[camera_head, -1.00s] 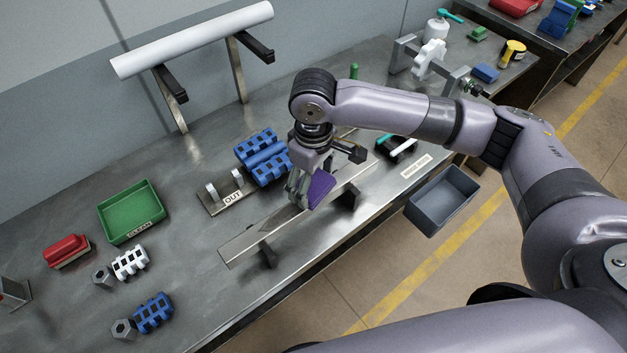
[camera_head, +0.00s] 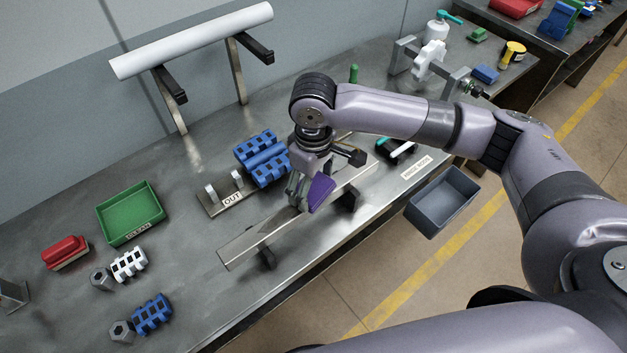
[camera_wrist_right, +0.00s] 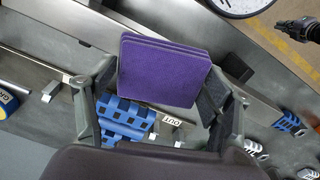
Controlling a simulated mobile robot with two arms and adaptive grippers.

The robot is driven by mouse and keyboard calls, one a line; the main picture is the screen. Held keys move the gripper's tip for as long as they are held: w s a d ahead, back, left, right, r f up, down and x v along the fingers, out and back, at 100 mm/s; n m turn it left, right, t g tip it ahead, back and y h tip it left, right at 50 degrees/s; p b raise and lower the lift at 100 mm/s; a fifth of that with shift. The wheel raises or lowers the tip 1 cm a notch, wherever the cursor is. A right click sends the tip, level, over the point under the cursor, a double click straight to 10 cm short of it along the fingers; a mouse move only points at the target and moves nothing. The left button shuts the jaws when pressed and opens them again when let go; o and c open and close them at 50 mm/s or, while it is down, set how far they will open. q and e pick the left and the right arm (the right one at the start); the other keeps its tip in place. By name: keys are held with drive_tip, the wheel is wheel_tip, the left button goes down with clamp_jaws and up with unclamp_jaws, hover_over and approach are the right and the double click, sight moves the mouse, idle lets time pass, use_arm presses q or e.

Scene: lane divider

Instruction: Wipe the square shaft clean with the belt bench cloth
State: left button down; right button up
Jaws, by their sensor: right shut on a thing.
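The square shaft (camera_head: 244,248) is a long grey bar lying slantwise on dark supports near the bench's front edge. My right gripper (camera_wrist_right: 163,82) is shut on the purple belt bench cloth (camera_wrist_right: 165,72), a folded pad between its two fingers. In the head view the cloth (camera_head: 321,193) is at the middle of the shaft, its lower edge at or just over the top. I cannot tell if it touches, and the gripper hides that stretch of shaft. No dirt can be made out at this size. My left gripper is not seen in the head view.
Behind the shaft are an OUT stand (camera_head: 217,198) and blue belt pieces (camera_head: 262,158). A green tray (camera_head: 131,213) and a red-topped brush-like block (camera_head: 65,252) stand left. A grey bin (camera_head: 442,200) is beyond the front edge. A white roll (camera_head: 190,42) is on brackets behind.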

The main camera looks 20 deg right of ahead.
drive_tip(key=shift+f, duration=0.75)
